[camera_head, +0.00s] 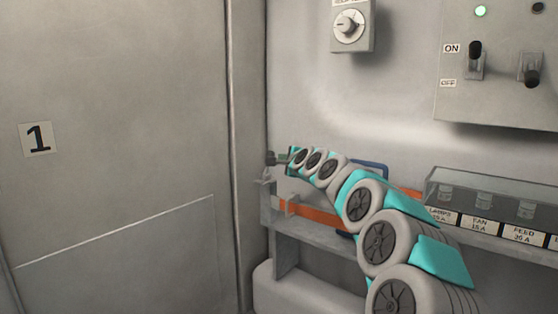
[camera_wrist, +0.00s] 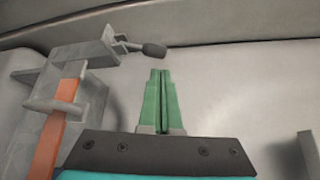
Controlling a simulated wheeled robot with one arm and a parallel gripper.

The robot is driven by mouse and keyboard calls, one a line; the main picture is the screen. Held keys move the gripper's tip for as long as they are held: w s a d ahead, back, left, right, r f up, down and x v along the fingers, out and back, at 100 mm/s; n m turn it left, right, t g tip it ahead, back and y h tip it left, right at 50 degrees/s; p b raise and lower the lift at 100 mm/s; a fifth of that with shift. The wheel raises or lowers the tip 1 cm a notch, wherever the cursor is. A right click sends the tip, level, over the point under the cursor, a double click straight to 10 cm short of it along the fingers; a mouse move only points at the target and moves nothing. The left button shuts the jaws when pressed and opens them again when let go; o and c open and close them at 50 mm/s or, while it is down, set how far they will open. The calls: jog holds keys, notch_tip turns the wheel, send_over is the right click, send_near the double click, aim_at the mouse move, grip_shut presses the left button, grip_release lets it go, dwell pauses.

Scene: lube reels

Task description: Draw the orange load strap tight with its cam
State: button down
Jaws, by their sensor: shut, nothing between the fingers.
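The orange load strap (camera_head: 310,213) runs along the front of a grey shelf in the head view, partly hidden behind my arm. In the wrist view the strap (camera_wrist: 57,130) lies at the left and passes under a grey crossbar. Above it a grey bracket (camera_wrist: 90,55) carries what looks like the cam lever, with a dark rounded knob (camera_wrist: 153,50) pointing right. My gripper (camera_wrist: 160,74) has green fingers pressed together and empty. Its tips are just below the knob in the picture, with a visible gap. In the head view the gripper (camera_head: 284,156) is small, beside the dark knob (camera_head: 270,158).
The grey shelf (camera_head: 315,235) stands against the back wall, with a fuse box (camera_head: 490,195) at the right. A switch panel (camera_head: 500,70) and a dial (camera_head: 348,25) are on the wall above. A blue frame (camera_head: 372,168) shows behind my arm. A door marked 1 (camera_head: 110,150) fills the left.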

jog(key=shift+r+v, duration=0.2)
jog(key=shift+v, duration=2.1)
jog(key=shift+w, duration=0.1)
